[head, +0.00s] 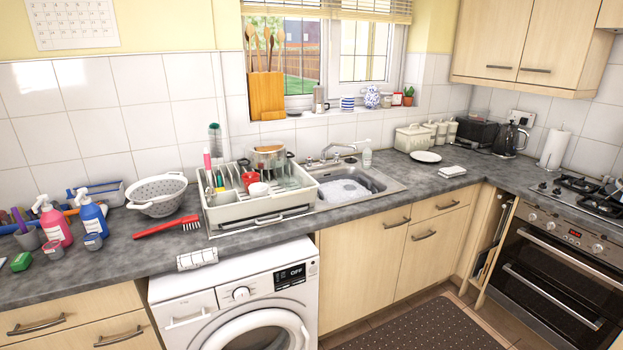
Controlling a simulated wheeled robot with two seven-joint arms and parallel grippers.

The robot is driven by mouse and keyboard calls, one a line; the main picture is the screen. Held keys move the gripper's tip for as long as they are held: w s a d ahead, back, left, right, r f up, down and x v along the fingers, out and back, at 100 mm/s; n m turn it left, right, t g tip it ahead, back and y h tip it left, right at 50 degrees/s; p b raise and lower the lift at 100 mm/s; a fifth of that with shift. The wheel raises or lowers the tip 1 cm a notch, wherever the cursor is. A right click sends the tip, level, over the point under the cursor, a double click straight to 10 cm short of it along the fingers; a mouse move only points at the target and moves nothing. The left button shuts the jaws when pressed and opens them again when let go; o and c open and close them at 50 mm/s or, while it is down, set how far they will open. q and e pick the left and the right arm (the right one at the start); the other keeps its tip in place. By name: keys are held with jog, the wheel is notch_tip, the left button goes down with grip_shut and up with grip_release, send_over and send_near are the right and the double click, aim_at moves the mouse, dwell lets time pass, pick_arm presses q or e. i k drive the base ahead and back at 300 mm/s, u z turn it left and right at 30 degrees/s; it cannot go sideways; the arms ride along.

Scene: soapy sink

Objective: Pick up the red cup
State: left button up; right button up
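A small red cup (250,180) stands in the white dish rack (262,213) on the grey counter, left of the sink. A white cup (259,190) sits close in front of it and hides part of its lower side. Glasses and a pot (268,157) are behind and to the right of the red cup in the rack. Neither of my grippers shows in the head view.
The sink (345,188) with foamy water and a tap (338,150) is right of the rack. A red brush (167,227) and a grey colander (157,195) lie to its left. Pink and blue bottles (89,215) stand farther left. The counter right of the sink has free room.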

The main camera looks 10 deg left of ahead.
aim_at(248, 178)
jog(key=z, duration=0.6)
jog(key=i, duration=1.45)
jog(key=u, duration=0.85)
jog(key=i, duration=0.4)
jog(key=u, duration=0.4)
